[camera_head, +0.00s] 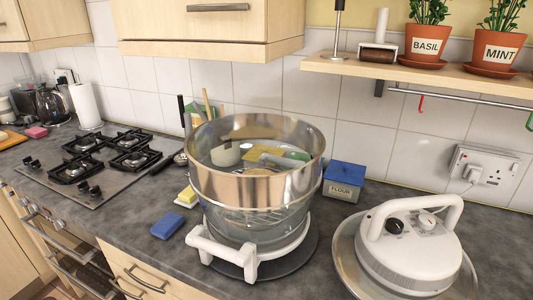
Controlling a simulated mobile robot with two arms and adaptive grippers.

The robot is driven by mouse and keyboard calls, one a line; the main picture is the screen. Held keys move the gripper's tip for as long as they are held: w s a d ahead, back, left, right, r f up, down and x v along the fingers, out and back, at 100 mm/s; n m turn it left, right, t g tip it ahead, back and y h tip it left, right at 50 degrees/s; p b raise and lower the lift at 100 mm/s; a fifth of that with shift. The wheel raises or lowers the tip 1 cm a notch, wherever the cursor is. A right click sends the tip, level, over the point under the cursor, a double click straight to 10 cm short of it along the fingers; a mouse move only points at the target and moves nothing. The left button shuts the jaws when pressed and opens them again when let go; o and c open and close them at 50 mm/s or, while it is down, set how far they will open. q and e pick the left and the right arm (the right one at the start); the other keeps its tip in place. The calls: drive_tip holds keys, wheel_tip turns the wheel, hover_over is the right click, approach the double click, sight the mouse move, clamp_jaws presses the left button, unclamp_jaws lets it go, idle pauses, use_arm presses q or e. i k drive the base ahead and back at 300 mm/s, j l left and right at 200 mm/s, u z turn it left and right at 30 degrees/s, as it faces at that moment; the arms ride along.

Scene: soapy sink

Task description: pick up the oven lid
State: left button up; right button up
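The oven lid (410,262) is white and round, with a tall looped handle and two knobs, one black and one light with a red mark. It rests upright on a round metal tray or pan (349,262) at the right of the counter. The oven's clear bowl (255,229), topped by a wide shiny metal ring (255,196), stands open in a white base frame (247,258) left of the lid. Several items show inside it. Neither of my grippers is in view.
A blue-lidded flour tin (343,182) stands behind, between bowl and lid. A white socket with plug (484,172) is on the wall. A shelf (440,74) with basil (426,44) and mint (498,48) pots overhangs above. A blue sponge (167,226) and gas hob (105,165) lie left.

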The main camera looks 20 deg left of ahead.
sight(416, 262)
drive_tip(key=j+z, duration=0.3)
drive_tip(key=j, duration=0.15)
drive_tip(key=k+j+z, duration=0.1)
drive_tip(key=j+z, duration=0.2)
drive_tip(key=j, duration=0.15)
drive_tip(key=k+j+z, duration=0.1)
drive_tip(key=j+z, duration=0.2)
drive_tip(key=j, duration=0.15)
